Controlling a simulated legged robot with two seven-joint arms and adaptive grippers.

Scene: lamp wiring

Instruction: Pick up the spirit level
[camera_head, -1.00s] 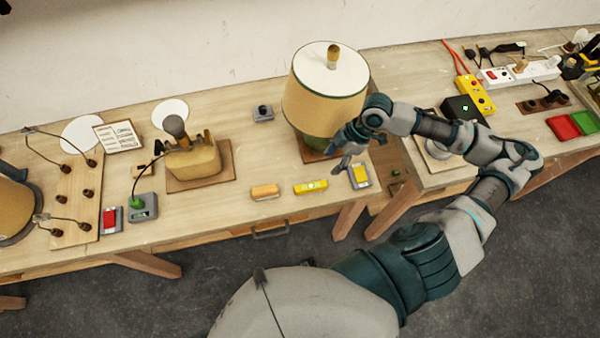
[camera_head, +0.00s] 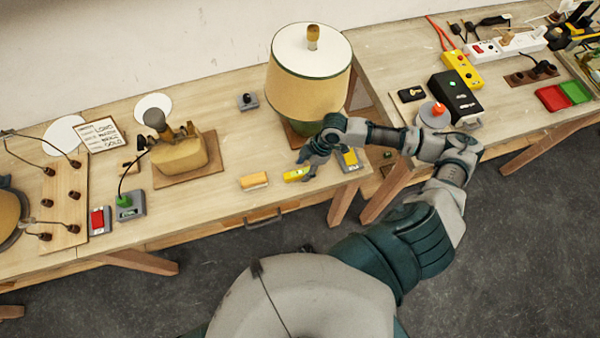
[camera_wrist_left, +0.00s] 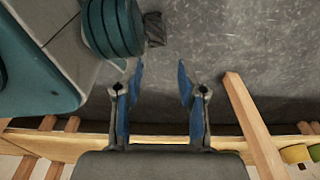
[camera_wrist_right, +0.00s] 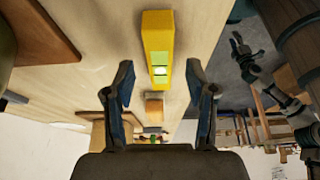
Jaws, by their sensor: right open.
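The yellow spirit level (camera_head: 295,174) lies near the front edge of the table, below the lamp. In the right wrist view the level (camera_wrist_right: 158,35) lies ahead, its green vial showing between the fingertips. My right gripper (camera_head: 308,166) is at the level's right end in the head view. In the right wrist view the right gripper (camera_wrist_right: 160,80) is open, with a finger to either side of the level's line; I cannot tell if it touches. My left gripper (camera_wrist_left: 160,75) is open and empty over the grey floor, outside the head view.
A wooden block (camera_head: 254,181) lies just left of the level. A grey device with a yellow face (camera_head: 350,158) stands to its right, close to my right wrist. The big lamp (camera_head: 310,75) stands behind.

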